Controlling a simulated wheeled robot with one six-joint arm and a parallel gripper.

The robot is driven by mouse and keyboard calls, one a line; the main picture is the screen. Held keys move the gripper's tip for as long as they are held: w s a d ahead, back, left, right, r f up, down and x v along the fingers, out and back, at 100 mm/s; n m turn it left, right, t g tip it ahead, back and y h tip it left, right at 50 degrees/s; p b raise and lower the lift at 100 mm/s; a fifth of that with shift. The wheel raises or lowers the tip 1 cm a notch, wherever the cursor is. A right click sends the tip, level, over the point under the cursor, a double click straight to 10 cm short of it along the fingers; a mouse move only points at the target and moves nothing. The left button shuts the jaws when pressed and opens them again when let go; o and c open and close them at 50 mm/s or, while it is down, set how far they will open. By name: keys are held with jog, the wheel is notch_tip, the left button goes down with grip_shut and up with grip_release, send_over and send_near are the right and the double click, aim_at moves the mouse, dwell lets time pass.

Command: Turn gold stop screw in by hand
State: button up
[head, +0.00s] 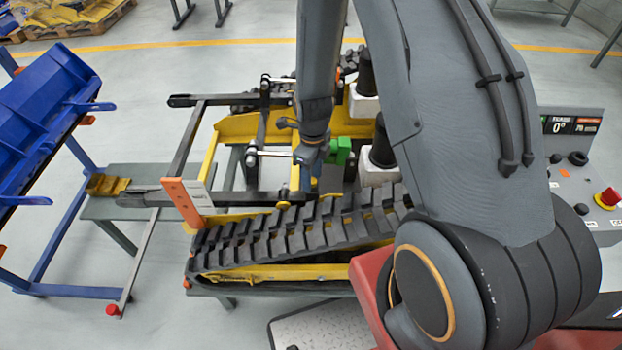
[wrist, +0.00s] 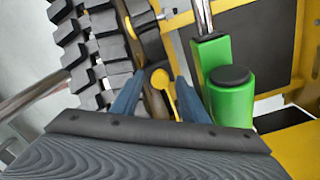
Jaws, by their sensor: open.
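The gold screw (wrist: 160,80), with a round head, shows in the wrist view between the two blue fingers of my gripper (wrist: 160,88). The fingers stand apart on either side of it, with a gap at each side. I cannot tell whether the screw lies at fingertip depth or beyond. In the head view my gripper (head: 308,172) points down over the yellow frame, just behind the black track. The screw cannot be made out surely there; my gripper may hide it.
A green block (wrist: 231,96) with a black cap stands close right of my fingers, beside a green-footed rod (wrist: 205,30). The black track (wrist: 88,50) lies at left.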

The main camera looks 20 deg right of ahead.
jog(key=n, duration=2.1)
jog(key=shift+n, duration=0.3)
jog(key=shift+c, duration=0.2)
jog(key=c, duration=0.8)
jog(key=shift+m, duration=1)
jog(key=shift+c, duration=0.2)
jog(key=o, duration=1)
jog(key=shift+c, duration=0.2)
